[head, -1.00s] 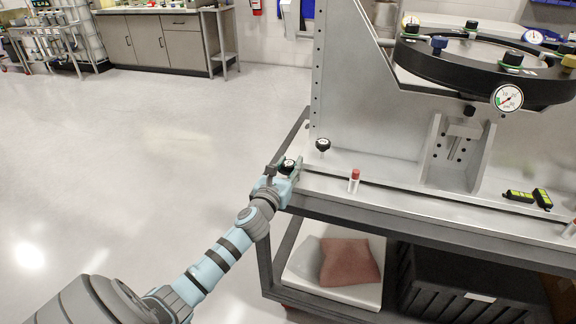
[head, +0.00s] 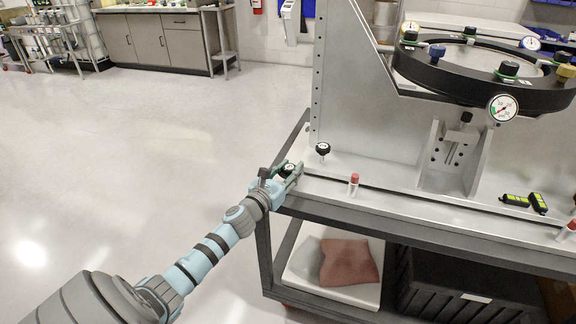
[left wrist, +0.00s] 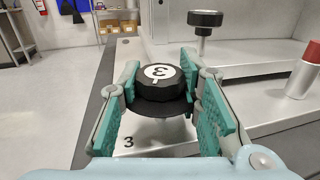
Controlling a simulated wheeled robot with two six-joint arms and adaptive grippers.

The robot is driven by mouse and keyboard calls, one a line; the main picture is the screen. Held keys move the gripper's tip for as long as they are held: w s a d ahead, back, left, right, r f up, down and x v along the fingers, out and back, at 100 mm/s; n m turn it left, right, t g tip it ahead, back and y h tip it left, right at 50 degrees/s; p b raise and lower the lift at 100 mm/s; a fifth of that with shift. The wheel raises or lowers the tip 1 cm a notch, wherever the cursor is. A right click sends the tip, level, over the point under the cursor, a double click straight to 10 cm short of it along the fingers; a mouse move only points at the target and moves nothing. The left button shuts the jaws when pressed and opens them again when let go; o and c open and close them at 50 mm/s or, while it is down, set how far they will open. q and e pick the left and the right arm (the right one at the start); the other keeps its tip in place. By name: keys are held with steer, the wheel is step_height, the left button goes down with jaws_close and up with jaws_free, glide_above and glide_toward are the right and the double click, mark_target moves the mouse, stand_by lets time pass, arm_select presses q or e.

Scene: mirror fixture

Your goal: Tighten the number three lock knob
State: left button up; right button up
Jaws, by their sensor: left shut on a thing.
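The number three lock knob (left wrist: 158,90) is black with a white disc that bears a 3, seen upside down in the left wrist view. It also shows in the head view (head: 286,169), small and partly covered by the fingers. A printed 3 (left wrist: 128,142) is on the pale base in front of it. My left gripper (left wrist: 160,72) has its green-padded fingers on both sides of the knob and is shut on it. In the head view my left gripper (head: 289,173) is at the left end of the metal base. My right gripper is in neither view.
A second black knob (head: 322,149) on a post stands just behind. A red-capped vial (head: 353,185) stands on the base to the right. The ring fixture with a gauge (head: 503,107) is at upper right. Open floor (head: 150,150) is at left.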

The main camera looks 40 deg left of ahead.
arm_select(q)
steer(key=shift+r+m+h+p, duration=0.15)
steer(key=shift+m+h+p, duration=0.2)
steer(key=shift+h, duration=0.25)
steer(key=shift+a+m+h, duration=0.1)
steer(key=shift+m+h, duration=0.35)
steer(key=shift+h, duration=0.15)
steer(key=shift+f+m+h, duration=0.2)
steer(key=shift+m+h, duration=0.3)
steer(key=shift+h, duration=0.1)
steer(key=m+h+b, duration=0.1)
steer(key=h+b, duration=0.1)
steer(key=m+g+h+b, duration=0.1)
steer(key=b, duration=0.2)
steer(key=m+h+b, duration=0.1)
steer(key=h+b, duration=0.1)
steer(key=shift+f+g+h+b, duration=0.25)
steer(key=shift+g+h+b, duration=0.05)
steer(key=shift+b, duration=0.1)
steer(key=m+h+b, duration=0.1)
steer(key=b, duration=0.1)
steer(key=shift+r+g+b, duration=0.15)
steer(key=shift+g+b, duration=0.15)
steer(key=shift+r+m+h, duration=0.1)
steer(key=shift+m+h, duration=0.2)
steer(key=o, duration=1.1)
